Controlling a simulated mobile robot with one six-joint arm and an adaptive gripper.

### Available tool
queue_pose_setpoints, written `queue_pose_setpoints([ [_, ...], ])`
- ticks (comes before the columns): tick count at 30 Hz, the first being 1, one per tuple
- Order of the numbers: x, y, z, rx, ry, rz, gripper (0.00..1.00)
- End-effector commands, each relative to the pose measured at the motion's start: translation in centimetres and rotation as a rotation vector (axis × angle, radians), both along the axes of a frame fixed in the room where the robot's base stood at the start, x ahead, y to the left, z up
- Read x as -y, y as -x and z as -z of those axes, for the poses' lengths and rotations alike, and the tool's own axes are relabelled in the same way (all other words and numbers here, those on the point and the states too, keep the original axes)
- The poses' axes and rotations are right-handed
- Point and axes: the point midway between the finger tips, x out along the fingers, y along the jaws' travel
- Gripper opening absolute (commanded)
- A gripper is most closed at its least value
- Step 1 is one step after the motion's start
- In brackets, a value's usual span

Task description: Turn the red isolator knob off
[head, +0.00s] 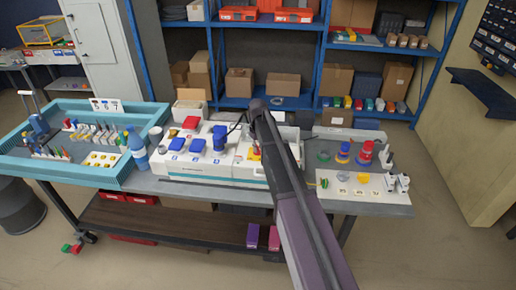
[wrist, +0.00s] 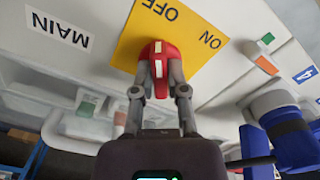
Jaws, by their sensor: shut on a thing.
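The red isolator knob (wrist: 160,52) has white marks and sits on a yellow plate (wrist: 198,62) lettered OFF and ON, upside down in the wrist view. My gripper (wrist: 161,76) is shut on the knob, with one finger on each side of its near end. In the wrist view the knob points roughly up and down, towards the OFF lettering; its exact setting is hard to tell. In the head view, a little of the yellow plate (head: 255,154) shows on the white socket box (head: 215,174), and my arm hides much of that area.
A MAIN label (wrist: 58,28) is beside the plate. A blue socket (wrist: 276,112) stands close on the right in the wrist view. In the head view a blue bottle (head: 137,150) and teal tray (head: 80,178) are left; coloured plugs (head: 343,150) stand right.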

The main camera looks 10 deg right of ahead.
Motion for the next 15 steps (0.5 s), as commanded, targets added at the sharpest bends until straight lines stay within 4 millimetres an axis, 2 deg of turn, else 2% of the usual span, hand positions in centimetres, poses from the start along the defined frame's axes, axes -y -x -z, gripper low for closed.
queue_pose_setpoints([
  [7, -0.01, 0.14, 0.04, -0.002, 0.0, -0.147, 0.0],
  [15, -0.03, 0.15, 0.04, -0.003, -0.001, -0.209, 0.0],
])
